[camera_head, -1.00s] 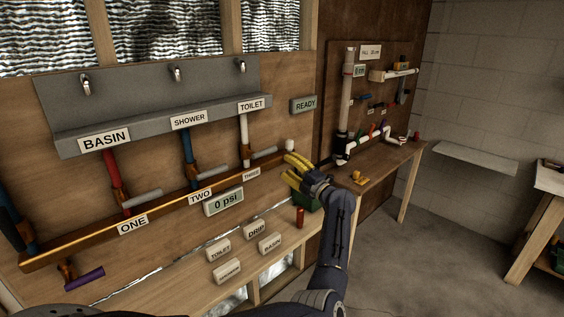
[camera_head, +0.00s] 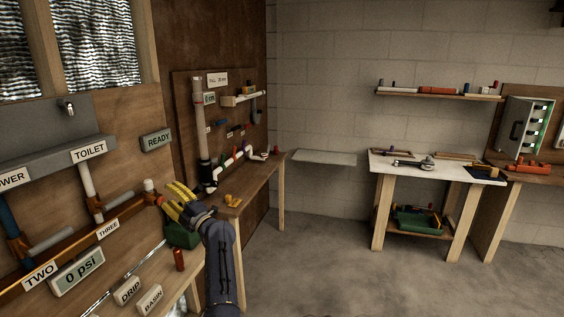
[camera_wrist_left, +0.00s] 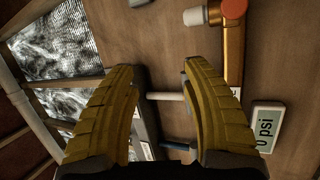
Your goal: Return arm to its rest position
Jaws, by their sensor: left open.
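My left arm (camera_head: 222,268) reaches up from the bottom of the head view. Its left gripper (camera_head: 172,205) has yellow fingers and is open, near the right end of the copper pipe (camera_head: 75,250) below the TOILET label. In the left wrist view the two yellow fingers (camera_wrist_left: 165,110) stand apart with nothing held between them. Beyond them are the copper pipe (camera_wrist_left: 233,55) with an orange end and the 0 psi display (camera_wrist_left: 267,127). My right gripper is not in view.
A green box (camera_head: 183,236) and a red cylinder (camera_head: 179,260) are on the bench by my arm. A wooden side bench (camera_head: 250,185) stands behind. A white-topped table (camera_head: 430,168) is at the right. Grey floor (camera_head: 320,260) lies open between.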

